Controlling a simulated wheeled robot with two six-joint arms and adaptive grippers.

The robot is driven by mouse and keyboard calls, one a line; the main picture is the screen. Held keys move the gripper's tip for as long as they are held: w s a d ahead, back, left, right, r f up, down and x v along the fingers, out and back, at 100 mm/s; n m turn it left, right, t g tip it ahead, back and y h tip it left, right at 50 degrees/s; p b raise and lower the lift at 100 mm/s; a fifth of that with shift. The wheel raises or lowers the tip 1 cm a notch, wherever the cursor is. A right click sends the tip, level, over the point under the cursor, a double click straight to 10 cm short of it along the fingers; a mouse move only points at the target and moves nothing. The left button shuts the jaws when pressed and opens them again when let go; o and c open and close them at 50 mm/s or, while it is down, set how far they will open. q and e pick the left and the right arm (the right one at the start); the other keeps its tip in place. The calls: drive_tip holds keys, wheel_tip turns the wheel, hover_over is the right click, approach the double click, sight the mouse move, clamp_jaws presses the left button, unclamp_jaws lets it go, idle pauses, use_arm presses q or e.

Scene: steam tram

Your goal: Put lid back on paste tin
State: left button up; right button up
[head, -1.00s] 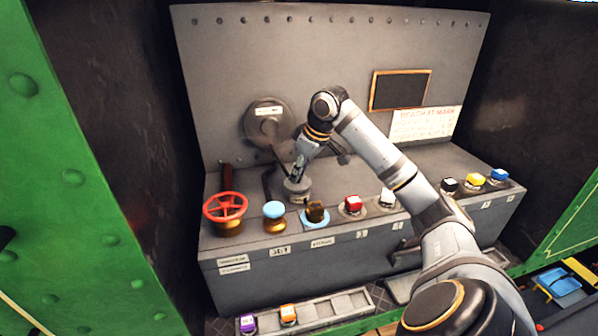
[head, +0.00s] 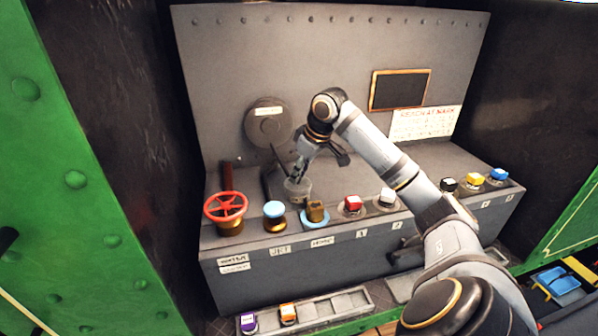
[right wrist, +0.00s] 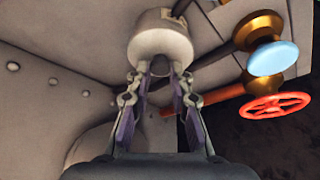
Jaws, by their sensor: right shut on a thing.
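The paste tin (head: 298,190) is a small grey round tin on the console's top, behind the row of coloured knobs. My right gripper (head: 298,172) points down at it from above. In the right wrist view the tin (right wrist: 163,45) is a pale grey cylinder just beyond my fingertips (right wrist: 160,80). The right fingers are shut on a small, dark, rounded piece at the tin's near end, which looks like the lid's knob (right wrist: 160,67). I cannot clearly see a seam between lid and tin, nor whether the lid sits flush.
A red valve wheel (head: 226,207), a blue-topped knob (head: 274,211) and a brown knob on a blue ring (head: 315,211) stand close in front. Red (head: 353,203) and white (head: 387,196) knobs are to the right. A tray (head: 345,302) lies below the console.

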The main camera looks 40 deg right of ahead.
idle(0.6)
idle(0.3)
drive_tip(key=o, duration=1)
drive_tip(key=shift+c, duration=0.2)
drive_tip(key=o, duration=0.5)
drive_tip(key=shift+p, duration=0.3)
wheel_tip(320, 180, up, 7)
drive_tip(key=p, duration=0.7)
drive_tip(key=shift+r+p, duration=0.1)
drive_tip(key=shift+p, duration=0.2)
